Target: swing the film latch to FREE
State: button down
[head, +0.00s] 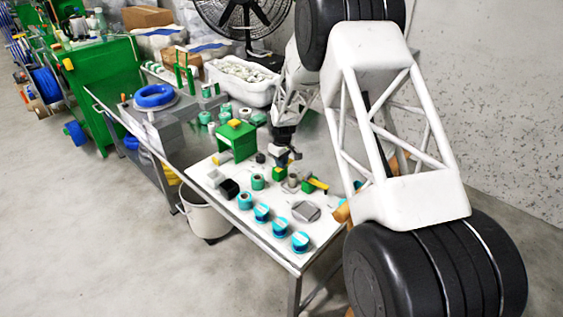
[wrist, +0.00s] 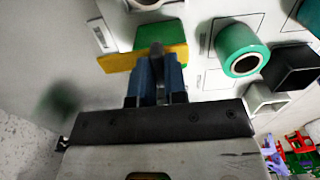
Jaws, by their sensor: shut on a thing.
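The film latch looks like a yellow bar (wrist: 120,60) on a green block, with a grey upright peg (wrist: 157,48) at its front. In the head view it appears as a small green and yellow piece (head: 279,174) on the white table. My gripper (wrist: 157,68) has its blue fingers closed around the grey peg, just against the yellow bar. In the head view my gripper (head: 281,163) is right over the piece. The fingers hide the peg's lower part. I cannot read any FREE marking.
A teal roll (wrist: 240,48), a black bin (wrist: 292,67) and a light grey bin (wrist: 265,98) stand close by. Several blue-topped rolls line the table's front edge. A green stand (head: 237,141) and a second yellow-handled piece (head: 315,184) flank the spot.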

jog(key=shift+w, duration=0.1)
jog(key=c, duration=1.2)
grip_release()
jog(key=shift+o, duration=0.2)
jog(key=shift+r, duration=3.95)
